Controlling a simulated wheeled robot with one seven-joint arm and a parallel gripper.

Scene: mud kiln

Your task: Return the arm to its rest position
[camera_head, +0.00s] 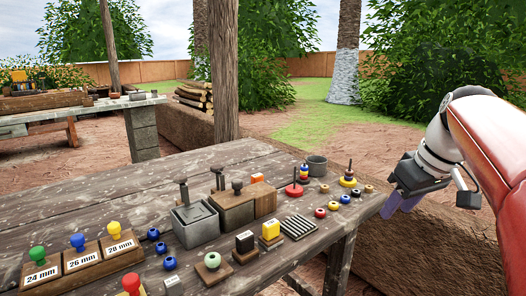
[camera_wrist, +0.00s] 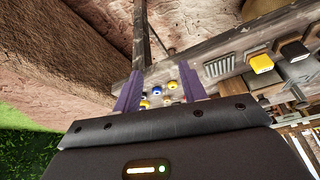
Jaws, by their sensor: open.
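My gripper (camera_head: 402,201) is at the right in the head view, just past the right end of the wooden table (camera_head: 120,178). Its purple fingers point downward and hold nothing. In the wrist view the two purple fingers of my gripper (camera_wrist: 160,92) stand apart, with small coloured beads (camera_wrist: 158,91) seen beyond and between them. My arm comes in from the right edge, red and white, and is bent above the low mud wall.
The table carries beads (camera_head: 333,206), a ribbed grey rack (camera_head: 298,227), a grey cup (camera_head: 317,165), a spindle with rings (camera_head: 348,179), stamps in blocks and a labelled wooden stand (camera_head: 82,265). A wooden post (camera_head: 223,70) rises behind it. A mud wall (camera_head: 430,245) runs at right.

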